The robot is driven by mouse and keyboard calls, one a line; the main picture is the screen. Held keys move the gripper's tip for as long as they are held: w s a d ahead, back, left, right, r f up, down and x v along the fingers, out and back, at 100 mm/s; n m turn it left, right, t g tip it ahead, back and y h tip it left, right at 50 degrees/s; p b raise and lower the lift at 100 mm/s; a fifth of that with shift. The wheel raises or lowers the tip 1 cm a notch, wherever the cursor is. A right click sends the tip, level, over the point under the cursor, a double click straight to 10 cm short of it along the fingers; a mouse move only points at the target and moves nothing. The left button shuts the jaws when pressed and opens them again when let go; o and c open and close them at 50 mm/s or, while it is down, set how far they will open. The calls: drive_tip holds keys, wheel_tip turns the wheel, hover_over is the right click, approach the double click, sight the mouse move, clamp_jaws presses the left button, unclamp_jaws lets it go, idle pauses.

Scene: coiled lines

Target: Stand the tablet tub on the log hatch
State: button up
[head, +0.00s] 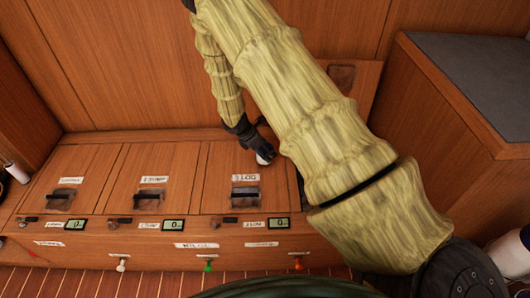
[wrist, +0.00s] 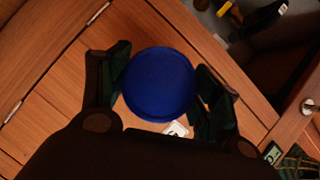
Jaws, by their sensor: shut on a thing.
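My gripper (head: 258,148) is shut on the tablet tub, at the back right of the log hatch (head: 222,180). In the head view the tub (head: 265,155) shows only as a small white patch below my dark fingers. In the wrist view its round blue lid (wrist: 158,84) faces the camera, between my two fingers (wrist: 160,90). The log hatch is a shut wooden panel with a white label (head: 245,177) and a dark latch (head: 245,194). Wooden boards show under the tub; I cannot tell whether it touches them.
Two similar shut hatches (head: 152,170) (head: 70,168) lie to the left. Right of the log hatch, a raised panel (head: 357,82) stands behind an open compartment holding tools, including a yellow-handled one (wrist: 228,8). A grey-topped cabinet (head: 480,80) stands at the right.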

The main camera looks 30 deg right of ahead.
drive_tip(key=shift+f, duration=0.55)
drive_tip(key=o, duration=1.1)
drive_tip(key=shift+f, duration=0.1)
drive_tip(key=p+v, duration=0.2)
drive_tip(key=v, duration=1)
